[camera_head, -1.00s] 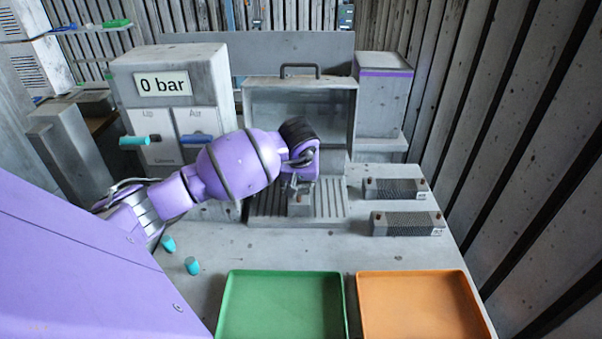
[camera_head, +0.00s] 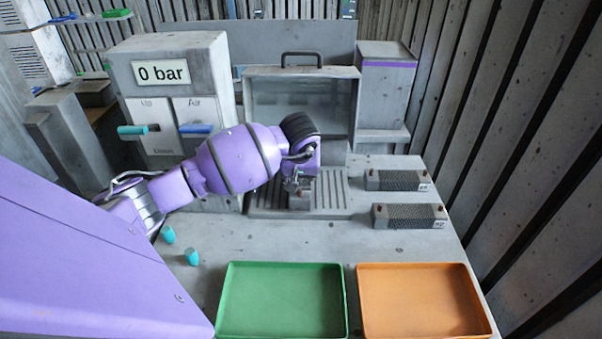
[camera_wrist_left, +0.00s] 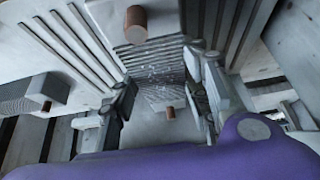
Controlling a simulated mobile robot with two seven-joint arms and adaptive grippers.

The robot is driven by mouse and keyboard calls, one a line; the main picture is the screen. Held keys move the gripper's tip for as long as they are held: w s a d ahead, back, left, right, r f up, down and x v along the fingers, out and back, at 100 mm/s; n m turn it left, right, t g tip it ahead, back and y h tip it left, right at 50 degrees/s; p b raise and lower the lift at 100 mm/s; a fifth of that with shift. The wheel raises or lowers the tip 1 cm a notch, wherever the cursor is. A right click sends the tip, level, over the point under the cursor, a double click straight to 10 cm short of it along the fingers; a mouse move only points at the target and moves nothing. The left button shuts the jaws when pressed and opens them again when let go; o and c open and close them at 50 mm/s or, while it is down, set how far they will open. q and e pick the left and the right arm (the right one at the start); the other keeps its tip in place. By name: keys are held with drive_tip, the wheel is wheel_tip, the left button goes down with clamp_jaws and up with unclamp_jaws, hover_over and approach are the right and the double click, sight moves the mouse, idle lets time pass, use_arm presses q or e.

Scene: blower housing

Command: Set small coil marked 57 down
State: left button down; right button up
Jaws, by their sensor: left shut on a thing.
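My left gripper (camera_head: 298,184) points down over the grooved floor (camera_head: 335,201) of the open grey housing. It is shut on a small grey coil (camera_head: 304,199), mostly hidden by the gripper in the head view. In the left wrist view the coil (camera_wrist_left: 152,60) has a ridged body and copper-coloured studs, and lies between the fingers of the left gripper (camera_wrist_left: 165,100). Its mark cannot be read. It is low over or touching the grooved floor; I cannot tell which. My right gripper is not in view.
Two dark coils (camera_head: 397,180) (camera_head: 408,216) lie on the table to the right. A green tray (camera_head: 226,300) and an orange tray (camera_head: 476,300) stand in front. A grey unit reading "0 bar" (camera_head: 161,73) with cyan and blue handles stands at left. Two cyan pegs (camera_head: 192,257) (camera_head: 168,235) stand nearby.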

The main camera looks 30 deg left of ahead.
use_arm(q)
drive_tip(key=shift+f, duration=0.1)
drive_tip(key=c, duration=1)
unclamp_jaws()
drive_tip(key=shift+o, duration=0.5)
drive_tip(key=shift+f, duration=0.1)
drive_tip(key=v, duration=1.2)
